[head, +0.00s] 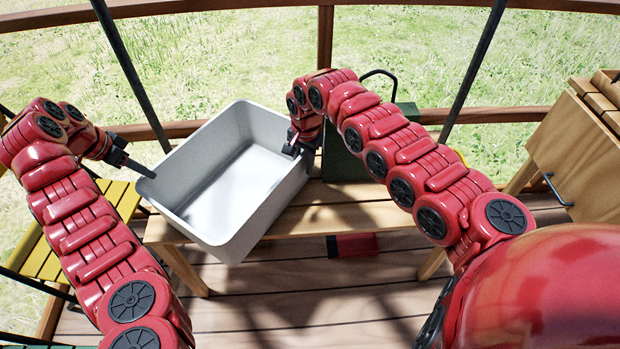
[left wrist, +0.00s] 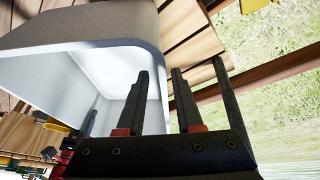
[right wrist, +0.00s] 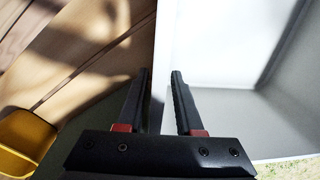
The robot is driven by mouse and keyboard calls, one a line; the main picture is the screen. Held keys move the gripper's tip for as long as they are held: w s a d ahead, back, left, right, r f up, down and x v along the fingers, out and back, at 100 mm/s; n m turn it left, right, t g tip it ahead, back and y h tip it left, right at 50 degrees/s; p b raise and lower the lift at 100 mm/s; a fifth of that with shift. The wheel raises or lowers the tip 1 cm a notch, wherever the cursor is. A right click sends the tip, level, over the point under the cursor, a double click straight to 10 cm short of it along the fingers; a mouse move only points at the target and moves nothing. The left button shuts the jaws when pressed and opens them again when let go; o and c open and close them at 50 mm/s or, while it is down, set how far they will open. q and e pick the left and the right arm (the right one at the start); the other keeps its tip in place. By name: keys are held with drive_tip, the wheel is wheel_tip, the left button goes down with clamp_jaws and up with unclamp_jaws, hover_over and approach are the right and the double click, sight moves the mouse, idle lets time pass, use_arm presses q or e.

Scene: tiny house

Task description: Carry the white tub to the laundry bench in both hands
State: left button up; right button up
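The white tub (head: 205,212) is empty and sits askew between my arms, over the left part of a wooden bench (head: 350,218). Its near corner overhangs the bench's front edge; I cannot tell whether its base touches the bench. My left gripper (head: 148,172) is at the tub's left rim; in the left wrist view its fingers (left wrist: 158,88) straddle the tub wall closely. My right gripper (head: 294,146) is at the right rim; in the right wrist view its fingers (right wrist: 160,85) straddle that wall, one inside and one outside. I cannot tell whether this bench is the laundry bench.
A dark green box (head: 342,160) with a black handle stands on the bench right of the tub. A red object (head: 352,245) lies on the plank floor below. A yellow slatted seat (head: 45,258) is at left, a wooden cabinet (head: 580,150) at right. Railing and posts stand behind.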

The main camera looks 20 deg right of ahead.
use_arm(q)
drive_tip(key=v, duration=0.4)
drive_tip(key=shift+s+r, duration=0.1)
drive_tip(key=shift+r, duration=0.15)
use_arm(e)
wheel_tip(320, 180, up, 12)
drive_tip(key=shift+s+d, duration=0.3)
drive_tip(key=shift+s, duration=0.05)
